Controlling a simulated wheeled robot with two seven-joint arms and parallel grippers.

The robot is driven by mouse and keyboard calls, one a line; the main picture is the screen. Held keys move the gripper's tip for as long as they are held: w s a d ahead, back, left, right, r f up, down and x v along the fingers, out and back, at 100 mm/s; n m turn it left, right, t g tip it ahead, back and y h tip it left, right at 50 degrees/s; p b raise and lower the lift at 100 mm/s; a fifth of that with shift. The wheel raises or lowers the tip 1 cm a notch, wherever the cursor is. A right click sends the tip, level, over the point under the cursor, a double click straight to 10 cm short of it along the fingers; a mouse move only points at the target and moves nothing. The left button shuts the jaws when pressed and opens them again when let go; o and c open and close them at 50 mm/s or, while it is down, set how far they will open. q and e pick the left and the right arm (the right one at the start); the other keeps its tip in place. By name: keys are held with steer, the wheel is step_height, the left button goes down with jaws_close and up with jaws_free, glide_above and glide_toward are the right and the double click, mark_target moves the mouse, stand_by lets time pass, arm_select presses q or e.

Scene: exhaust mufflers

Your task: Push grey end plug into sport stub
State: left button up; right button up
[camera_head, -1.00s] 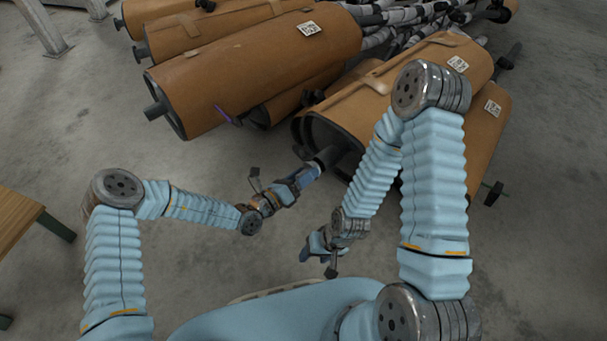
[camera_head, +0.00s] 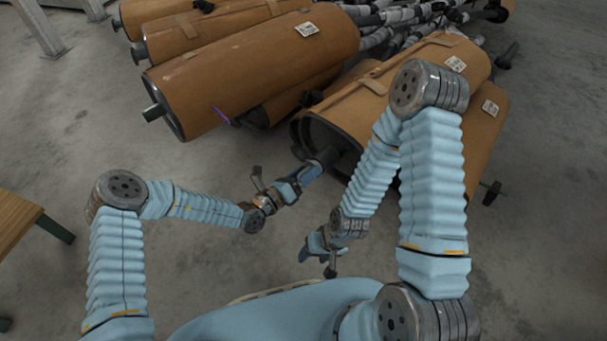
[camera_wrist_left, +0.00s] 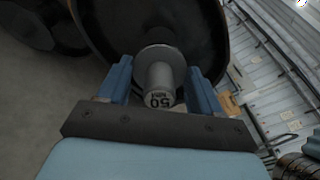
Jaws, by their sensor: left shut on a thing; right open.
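The grey end plug (camera_wrist_left: 160,82) is in the left wrist view, a short cylinder marked "50" with a round flange. My left gripper (camera_head: 311,172) is shut on it, one blue finger on each side. The flange faces the dark end of an orange-brown muffler (camera_head: 345,118). In the head view a dark grey stub (camera_head: 327,156) sticks out of that end, just beyond my left fingertips. The flange hides the stub in the wrist view, so I cannot tell how deep the plug sits. My right gripper (camera_head: 316,258) is open and empty, lower down, away from the muffler.
More orange mufflers (camera_head: 250,65) lie stacked behind and to the left, with wrapped pipes (camera_head: 400,20) at the back. A wooden table (camera_head: 18,222) stands at the left edge. The concrete floor (camera_head: 80,130) at left is clear.

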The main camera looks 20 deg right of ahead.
arm_select(q)
steer(key=shift+x, duration=0.85)
steer(key=o, duration=1.1)
steer(key=p+v, duration=0.1)
steer(key=v, duration=1.3)
steer(key=shift+d, duration=0.1)
